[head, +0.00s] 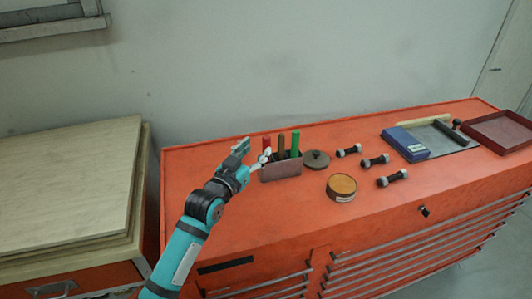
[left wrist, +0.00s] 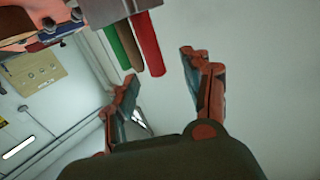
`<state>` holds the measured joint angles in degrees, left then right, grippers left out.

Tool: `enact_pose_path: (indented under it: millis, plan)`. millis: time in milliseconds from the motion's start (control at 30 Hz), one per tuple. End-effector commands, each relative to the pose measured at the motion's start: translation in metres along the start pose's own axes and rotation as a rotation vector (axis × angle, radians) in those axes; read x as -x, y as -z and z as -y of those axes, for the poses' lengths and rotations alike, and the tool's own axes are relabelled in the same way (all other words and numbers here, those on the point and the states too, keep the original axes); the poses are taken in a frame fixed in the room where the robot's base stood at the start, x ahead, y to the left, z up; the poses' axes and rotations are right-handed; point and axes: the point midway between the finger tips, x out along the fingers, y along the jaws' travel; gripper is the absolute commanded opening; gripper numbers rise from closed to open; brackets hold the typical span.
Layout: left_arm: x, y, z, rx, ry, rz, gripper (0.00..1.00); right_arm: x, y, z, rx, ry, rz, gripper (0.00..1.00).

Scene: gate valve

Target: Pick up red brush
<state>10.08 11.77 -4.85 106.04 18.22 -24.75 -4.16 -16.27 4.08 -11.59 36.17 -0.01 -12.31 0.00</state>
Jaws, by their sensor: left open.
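The red brush (head: 267,141) stands upright in a grey-brown holder (head: 283,172) on the orange cabinet, beside a brown one (head: 281,145) and a green one (head: 295,142). My left gripper (head: 254,153) is open just left of the holder, close to the red brush. In the left wrist view the red brush (left wrist: 148,45) hangs down from the top, its free end near the gap between the open fingers (left wrist: 159,66). The fingers look empty. The lower part of the brush is hidden by the holder. My right gripper is not in view.
A round dark lid (head: 316,159), a round tin (head: 341,187) and several small dumbbell-shaped parts (head: 375,161) lie right of the holder. A blue box (head: 405,144) and a red tray (head: 499,131) are farther right. The wall is behind. The cabinet top's front left is clear.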

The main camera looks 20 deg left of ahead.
Motion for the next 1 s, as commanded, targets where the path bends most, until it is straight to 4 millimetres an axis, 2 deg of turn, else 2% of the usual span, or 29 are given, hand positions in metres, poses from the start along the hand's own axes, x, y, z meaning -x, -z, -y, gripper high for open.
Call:
enact_pose_path:
  millis: [133, 300, 400, 567, 933, 1000]
  plan:
    - [-0.023, 0.001, -0.005, 0.003, 0.000, 0.001, 0.49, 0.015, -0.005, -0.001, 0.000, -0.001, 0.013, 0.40]
    - [-0.041, -0.002, -0.005, 0.002, 0.000, 0.001, 0.49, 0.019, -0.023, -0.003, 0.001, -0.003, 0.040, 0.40]
    - [-0.044, -0.003, -0.005, 0.001, 0.000, 0.000, 0.49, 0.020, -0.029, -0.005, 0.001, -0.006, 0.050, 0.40]
    - [-0.044, -0.003, -0.005, 0.001, 0.000, 0.000, 0.49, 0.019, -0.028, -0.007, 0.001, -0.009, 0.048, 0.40]
    - [-0.043, -0.003, -0.005, 0.001, 0.000, 0.000, 0.03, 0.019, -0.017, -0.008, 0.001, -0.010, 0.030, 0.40]
    - [-0.043, -0.003, -0.005, 0.001, 0.000, 0.000, 0.00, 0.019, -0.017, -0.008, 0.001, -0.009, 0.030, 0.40]
